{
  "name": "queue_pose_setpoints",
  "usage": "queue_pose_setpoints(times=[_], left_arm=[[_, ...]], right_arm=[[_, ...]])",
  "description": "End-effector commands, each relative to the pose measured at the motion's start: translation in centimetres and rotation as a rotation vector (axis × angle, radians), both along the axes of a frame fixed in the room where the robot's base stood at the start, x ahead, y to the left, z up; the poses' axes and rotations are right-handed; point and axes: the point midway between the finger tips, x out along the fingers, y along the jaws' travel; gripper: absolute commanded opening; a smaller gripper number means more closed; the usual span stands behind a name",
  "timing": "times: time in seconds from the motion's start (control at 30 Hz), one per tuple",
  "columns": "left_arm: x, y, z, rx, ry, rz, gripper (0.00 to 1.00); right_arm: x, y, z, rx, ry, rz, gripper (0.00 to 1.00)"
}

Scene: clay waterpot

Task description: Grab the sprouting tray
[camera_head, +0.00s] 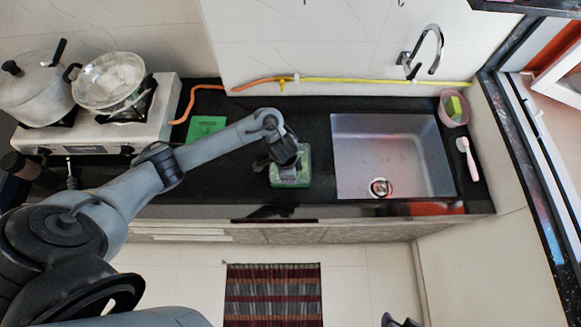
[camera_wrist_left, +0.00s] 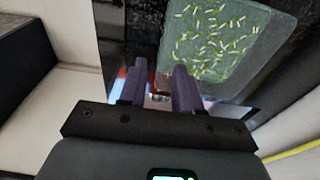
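The sprouting tray (camera_head: 293,178) is a green rectangular tray on the black counter, just left of the sink. The left wrist view shows its pale seeds or sprouts on a green bed (camera_wrist_left: 225,38). My left gripper (camera_head: 284,166) is over the tray in the head view and hides part of it. In the left wrist view its two dark fingers (camera_wrist_left: 157,88) stand apart at one edge of the tray, with a gap between them. I cannot tell whether they touch it. A dark part of my right gripper (camera_head: 400,321) shows at the bottom edge; its fingers are unclear.
The steel sink (camera_head: 375,150) lies right of the tray, with a faucet (camera_head: 424,50) behind. A green packet (camera_head: 206,127) lies to the left, near the stove (camera_head: 150,125) with pots. A pink bowl (camera_head: 452,107) and brush (camera_head: 467,155) are right of the sink.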

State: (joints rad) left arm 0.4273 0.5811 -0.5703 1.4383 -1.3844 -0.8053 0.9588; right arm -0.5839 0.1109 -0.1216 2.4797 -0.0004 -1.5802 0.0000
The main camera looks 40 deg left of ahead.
Motion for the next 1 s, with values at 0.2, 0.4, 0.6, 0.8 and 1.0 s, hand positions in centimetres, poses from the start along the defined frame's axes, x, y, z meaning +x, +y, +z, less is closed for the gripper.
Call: queue_pose_setpoints(times=[0.2, 0.4, 0.6, 0.8, 1.0], left_arm=[[0.1, -0.1, -1.5, 0.001, 0.000, 0.000, 0.33], [-0.2, 0.2, -3.3, 0.002, 0.002, 0.001, 0.33], [-0.2, 0.3, -5.8, 0.000, 0.000, 0.001, 0.33], [-0.1, 0.2, -6.8, 0.000, -0.001, 0.000, 0.33], [-0.1, 0.2, -6.8, 0.001, -0.002, 0.000, 0.33]], right_arm=[[0.1, -0.2, -0.4, -0.007, -0.003, 0.003, 0.43], [0.1, -0.4, -0.8, -0.016, -0.004, 0.008, 0.43], [0.2, -0.4, -1.4, -0.015, -0.005, 0.008, 0.43], [0.2, -0.3, -1.6, -0.012, -0.005, 0.006, 0.43], [0.2, -0.2, -1.5, -0.007, -0.005, 0.002, 0.43]])
